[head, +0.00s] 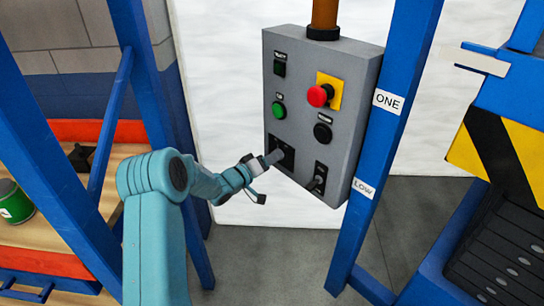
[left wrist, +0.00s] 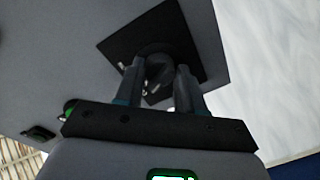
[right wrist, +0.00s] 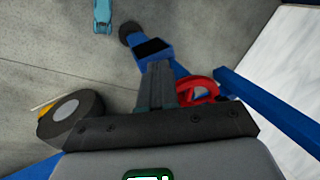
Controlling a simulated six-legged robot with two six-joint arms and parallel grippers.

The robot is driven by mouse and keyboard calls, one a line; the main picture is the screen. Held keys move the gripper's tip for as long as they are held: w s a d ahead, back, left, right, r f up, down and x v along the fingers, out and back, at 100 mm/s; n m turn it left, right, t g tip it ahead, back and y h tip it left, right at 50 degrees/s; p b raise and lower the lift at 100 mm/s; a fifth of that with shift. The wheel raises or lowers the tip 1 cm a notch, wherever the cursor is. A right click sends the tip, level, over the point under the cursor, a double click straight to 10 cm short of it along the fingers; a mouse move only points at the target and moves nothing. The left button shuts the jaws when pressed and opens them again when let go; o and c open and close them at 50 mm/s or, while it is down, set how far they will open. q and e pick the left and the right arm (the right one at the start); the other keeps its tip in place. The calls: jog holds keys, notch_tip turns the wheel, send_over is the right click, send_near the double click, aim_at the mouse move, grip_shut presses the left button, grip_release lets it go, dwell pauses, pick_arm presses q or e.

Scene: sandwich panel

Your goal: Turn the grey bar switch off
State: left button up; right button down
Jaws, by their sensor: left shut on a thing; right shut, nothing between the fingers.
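The grey panel box (head: 345,75) hangs in the middle of the head view. The grey bar switch sits on a black square plate (head: 289,158) at its lower left. My left gripper (head: 268,161) reaches it from the left and is shut on the switch. In the left wrist view the fingers (left wrist: 158,85) stand either side of the dark round switch (left wrist: 157,63) on its black plate (left wrist: 185,35). The bar's angle is largely hidden by the fingers. My right gripper (right wrist: 160,78) is shut and empty, away from the panel, and out of the head view.
The panel also carries a red mushroom button (head: 320,95), a green button (head: 279,110), a black knob (head: 322,132) and a small toggle (head: 318,181). A blue post (head: 385,125) stands close on the right.

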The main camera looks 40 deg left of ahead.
pick_arm(q)
jog(key=shift+n, duration=0.5)
jog(key=shift+p, duration=0.3)
jog(key=o, duration=1)
jog(key=shift+o, duration=0.2)
jog(key=s+r+b, duration=0.1)
jog(key=s+b, duration=0.1)
jog(key=s, duration=1.4)
jog(key=shift+s+a, duration=0.2)
jog(key=shift+a, duration=0.2)
jog(key=shift+r, duration=0.1)
